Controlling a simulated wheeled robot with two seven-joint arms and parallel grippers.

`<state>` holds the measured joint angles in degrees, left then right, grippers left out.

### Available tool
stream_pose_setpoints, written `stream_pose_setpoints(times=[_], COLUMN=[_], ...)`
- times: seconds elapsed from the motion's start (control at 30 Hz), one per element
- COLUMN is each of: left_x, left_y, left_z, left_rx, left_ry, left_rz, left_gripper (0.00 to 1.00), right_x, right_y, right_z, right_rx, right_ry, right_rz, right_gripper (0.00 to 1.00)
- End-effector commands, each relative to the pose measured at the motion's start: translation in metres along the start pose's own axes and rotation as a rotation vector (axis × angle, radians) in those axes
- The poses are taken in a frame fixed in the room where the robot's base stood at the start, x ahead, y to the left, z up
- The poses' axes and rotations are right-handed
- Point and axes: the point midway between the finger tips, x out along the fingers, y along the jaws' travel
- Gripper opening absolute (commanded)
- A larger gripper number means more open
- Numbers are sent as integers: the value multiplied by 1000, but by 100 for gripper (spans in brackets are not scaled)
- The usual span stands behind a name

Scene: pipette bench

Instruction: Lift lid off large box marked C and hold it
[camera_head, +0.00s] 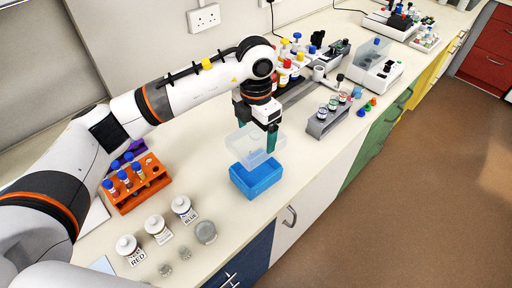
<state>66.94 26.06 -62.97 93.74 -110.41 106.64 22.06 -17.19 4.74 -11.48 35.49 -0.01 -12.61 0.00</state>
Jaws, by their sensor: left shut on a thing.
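A blue box (256,181) stands on the bench near its front edge; no letter C can be read on it. A clear, see-through lid (250,150) is just above the box, slightly tilted. My left gripper (257,128) comes down over the lid with its green fingers and is shut on it. The lid appears apart from the box, though its lower edge overlaps the box's back rim in this view. The grip point is partly hidden by the gripper. My right gripper is not in view.
An orange rack (137,184) with blue-capped tubes stands left. Several white jars with labels, including RED (127,246) and BLUE (182,206), stand at the front left. A grey rack (327,119) with vials is to the right. Bench around the box is clear.

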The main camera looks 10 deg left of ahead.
Motion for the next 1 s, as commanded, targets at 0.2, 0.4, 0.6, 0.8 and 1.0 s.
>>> stream_pose_setpoints(times=[0.2, 0.4, 0.6, 0.8, 1.0], left_x=[-16, -17, -15, -17, -17], left_y=[0, 0, 0, 0, 0], left_z=[0, 0, 0, 0, 0], left_rx=[1, 1, 1, 1, 1], left_ry=[-1, -1, 0, -1, -1], left_rz=[-1, 0, -1, 0, 0], left_gripper=[66, 66, 66, 66, 66], right_x=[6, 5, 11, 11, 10], right_y=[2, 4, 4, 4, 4], right_z=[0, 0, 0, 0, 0], right_rx=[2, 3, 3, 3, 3], right_ry=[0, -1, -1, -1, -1], right_rz=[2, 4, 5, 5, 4], right_gripper=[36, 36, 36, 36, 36])
